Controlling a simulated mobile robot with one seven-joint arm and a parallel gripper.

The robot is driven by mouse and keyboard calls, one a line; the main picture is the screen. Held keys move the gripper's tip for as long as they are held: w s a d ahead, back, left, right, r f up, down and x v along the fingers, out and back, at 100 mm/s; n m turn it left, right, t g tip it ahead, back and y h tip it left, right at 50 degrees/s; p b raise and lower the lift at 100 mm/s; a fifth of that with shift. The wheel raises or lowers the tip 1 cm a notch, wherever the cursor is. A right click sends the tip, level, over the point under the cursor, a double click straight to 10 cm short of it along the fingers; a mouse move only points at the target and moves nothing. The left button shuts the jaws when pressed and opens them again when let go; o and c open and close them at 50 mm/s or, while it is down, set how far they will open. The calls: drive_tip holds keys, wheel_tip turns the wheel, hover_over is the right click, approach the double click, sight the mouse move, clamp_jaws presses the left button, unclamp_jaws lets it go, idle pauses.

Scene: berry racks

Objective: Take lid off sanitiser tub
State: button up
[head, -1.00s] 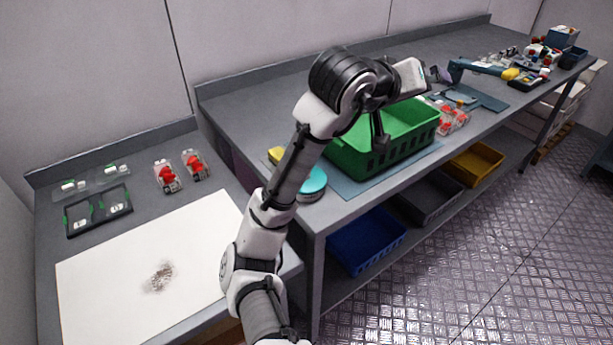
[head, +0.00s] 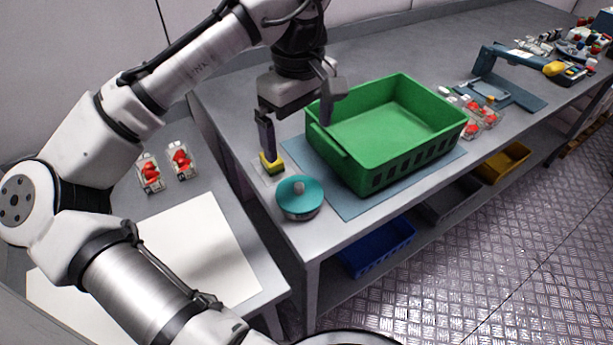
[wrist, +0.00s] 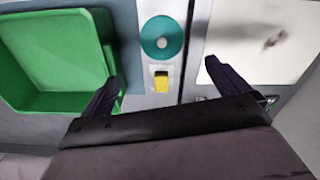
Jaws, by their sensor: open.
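The sanitiser tub (head: 302,212) stands near the front left corner of the higher bench. Its teal lid (head: 290,189) is on top, with a pale round knob in the middle. The lid (wrist: 170,35) also shows from above in the wrist view, beyond my fingers. My gripper (head: 295,140) is open and empty, above the bench behind the tub. In the wrist view its two dark fingers (wrist: 168,92) are spread wide, with the yellow sponge between and beyond them. My gripper is apart from the lid.
A yellow and dark sponge (head: 271,163) lies just behind the tub. A green crate (head: 350,170) stands on a blue mat (head: 347,207) to the right. The lower bench at left holds a white board (head: 200,245) and two punnets of red berries (head: 180,160).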

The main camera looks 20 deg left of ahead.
hover_over(299, 185)
wheel_tip(299, 185, down, 7)
drive_tip(key=shift+f+p, duration=0.1)
drive_tip(key=shift+p, duration=0.2)
drive_tip(key=shift+f+p, duration=0.7)
drive_tip(key=shift+f, duration=2.3)
drive_tip(key=shift+c, duration=0.3)
drive_tip(key=c, duration=0.8)
drive_tip(key=shift+o, duration=0.2)
